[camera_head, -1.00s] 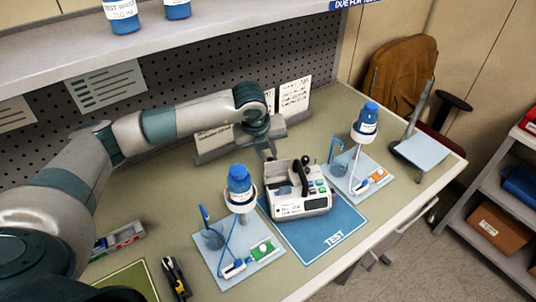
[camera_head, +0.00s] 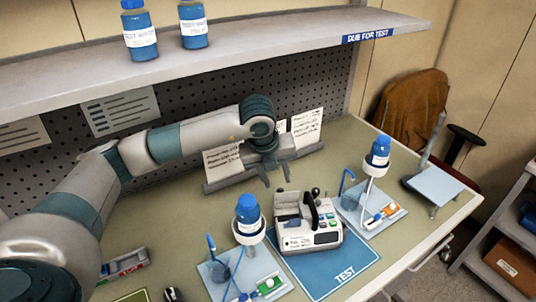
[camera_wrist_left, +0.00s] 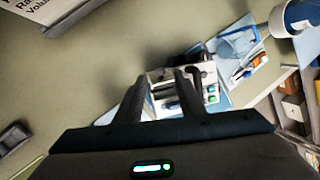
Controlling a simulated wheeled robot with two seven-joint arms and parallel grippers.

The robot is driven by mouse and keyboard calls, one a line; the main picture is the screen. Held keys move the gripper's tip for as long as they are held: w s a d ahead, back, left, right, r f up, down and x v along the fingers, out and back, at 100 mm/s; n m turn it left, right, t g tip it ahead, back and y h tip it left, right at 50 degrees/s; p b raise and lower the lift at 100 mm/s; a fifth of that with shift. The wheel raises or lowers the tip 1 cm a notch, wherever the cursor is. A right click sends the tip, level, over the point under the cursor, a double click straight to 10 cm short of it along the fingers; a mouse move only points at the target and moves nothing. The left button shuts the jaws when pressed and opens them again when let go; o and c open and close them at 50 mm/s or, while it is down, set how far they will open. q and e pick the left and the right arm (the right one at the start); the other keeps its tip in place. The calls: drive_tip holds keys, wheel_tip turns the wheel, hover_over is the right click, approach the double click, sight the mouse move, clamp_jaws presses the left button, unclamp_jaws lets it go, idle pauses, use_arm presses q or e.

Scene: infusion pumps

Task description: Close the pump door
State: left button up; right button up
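The white and grey infusion pump (camera_head: 327,239) stands on the blue TEST mat (camera_head: 345,277) on the bench. A dark upright handle-like part (camera_head: 311,211) rises from its top, and a pale panel stands up beside it at the back left. I cannot tell for sure which part is the door. My left gripper (camera_head: 277,181) is open and empty, above and behind the pump, not touching it. In the left wrist view, the pump (camera_wrist_left: 211,93) shows beyond and between the two open fingers (camera_wrist_left: 160,95), which partly hide it. My right gripper is not in view.
Blue-capped bottles stand in holders left (camera_head: 247,212) and right (camera_head: 379,150) of the pump, with tubing on light blue trays. A grey rail with paper cards (camera_head: 222,160) lies behind my left gripper. A shelf (camera_head: 250,58) hangs above.

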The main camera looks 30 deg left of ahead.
use_arm(q)
drive_tip(key=b+v, duration=0.3)
drive_tip(key=v, duration=1)
drive_tip(key=shift+b, duration=0.4)
drive_tip(key=shift+d+f, duration=0.15)
